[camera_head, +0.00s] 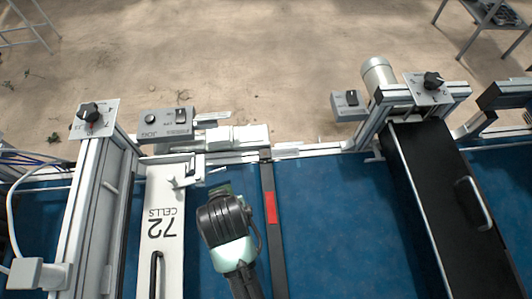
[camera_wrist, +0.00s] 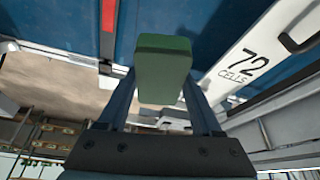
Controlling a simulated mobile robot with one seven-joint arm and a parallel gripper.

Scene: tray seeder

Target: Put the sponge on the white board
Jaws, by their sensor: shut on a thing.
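The sponge is a green block (camera_wrist: 163,68) between the two fingers of my gripper (camera_wrist: 160,78) in the wrist view. My gripper is shut on it. In the head view my gripper (camera_head: 220,190) is over the blue surface, just right of the white board, and its wrist hides most of the sponge. The white board (camera_head: 160,250) is a long panel marked "72 CELLS" with a black handle. It also shows at the right of the wrist view (camera_wrist: 228,85), beside the sponge and apart from it in the picture.
A dark bar with a red patch (camera_head: 271,207) runs along the right of my gripper. A metal rail frame (camera_head: 95,220) stands left of the board, and a white bracket (camera_head: 188,175) sits at its far end. The blue surface (camera_head: 340,220) farther right is clear.

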